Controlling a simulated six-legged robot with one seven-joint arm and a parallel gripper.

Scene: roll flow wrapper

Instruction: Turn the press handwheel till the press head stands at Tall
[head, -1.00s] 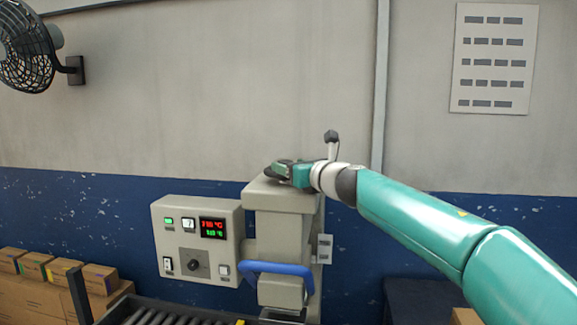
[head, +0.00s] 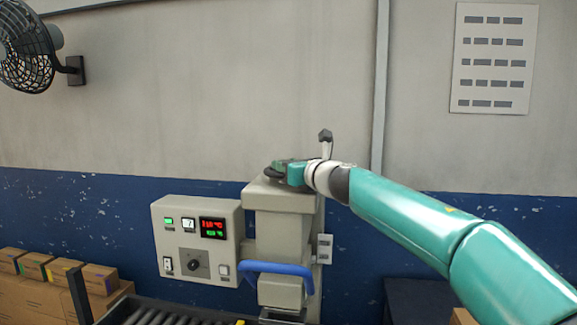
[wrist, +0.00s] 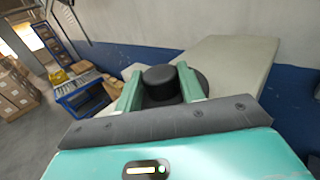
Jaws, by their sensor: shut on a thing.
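The press (head: 282,226) is a beige column with a blue handle bar (head: 280,268) low on its front. My gripper (head: 276,170) is at the top of the column, at the dark handwheel. In the wrist view the black round hub of the handwheel (wrist: 160,83) stands between the two green fingers of my gripper (wrist: 160,90), which is shut on it. The dark disc of the wheel shows partly behind the right finger. The beige press top (wrist: 228,60) lies around it. I cannot read any press height mark.
A control panel (head: 197,240) with a red and green display is left of the column. Rollers (head: 160,318) lie low in front. Cardboard boxes (head: 95,280) stand at the left, and a fan (head: 28,45) hangs upper left.

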